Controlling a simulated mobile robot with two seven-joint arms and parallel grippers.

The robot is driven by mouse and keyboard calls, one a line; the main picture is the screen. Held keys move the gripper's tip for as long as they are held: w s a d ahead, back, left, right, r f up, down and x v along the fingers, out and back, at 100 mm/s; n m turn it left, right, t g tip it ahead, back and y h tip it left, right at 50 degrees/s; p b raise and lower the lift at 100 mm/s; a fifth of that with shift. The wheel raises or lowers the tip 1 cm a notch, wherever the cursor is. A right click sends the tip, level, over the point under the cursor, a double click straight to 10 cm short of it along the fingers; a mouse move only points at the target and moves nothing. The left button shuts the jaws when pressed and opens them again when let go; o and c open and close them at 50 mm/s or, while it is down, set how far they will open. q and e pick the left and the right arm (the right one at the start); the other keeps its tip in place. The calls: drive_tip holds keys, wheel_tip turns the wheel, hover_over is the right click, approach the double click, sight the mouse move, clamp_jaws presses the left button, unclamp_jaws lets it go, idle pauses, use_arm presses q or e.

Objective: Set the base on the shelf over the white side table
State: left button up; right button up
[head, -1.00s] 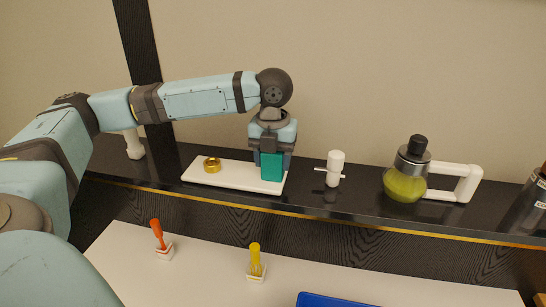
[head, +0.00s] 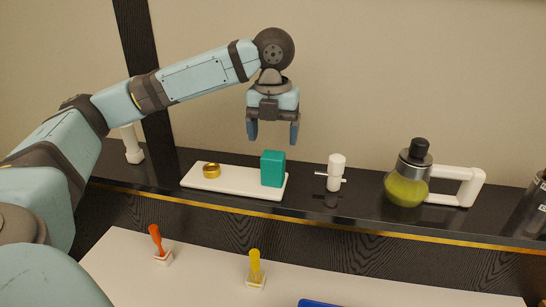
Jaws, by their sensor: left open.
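A flat white base plate (head: 230,187) lies on the dark shelf (head: 300,204) above the white side table (head: 205,276). A teal block (head: 272,169) stands upright on the plate's right end. A gold ring (head: 211,170) sits toward its left end. My left gripper (head: 272,138) is open and empty, above the teal block and apart from it. My right gripper does not show.
On the shelf, a white post with a crossbar (head: 335,174) stands right of the plate, then a jug of green liquid (head: 408,180). A white post (head: 132,144) stands at left. Orange (head: 156,239) and yellow (head: 255,264) handled items and a blue edge (head: 325,303) show on the side table.

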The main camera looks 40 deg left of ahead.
use_arm(q)
wheel_tip(320, 180, up, 4)
drive_tip(key=shift+f, duration=0.1)
drive_tip(key=shift+r, duration=0.35)
idle(0.3)
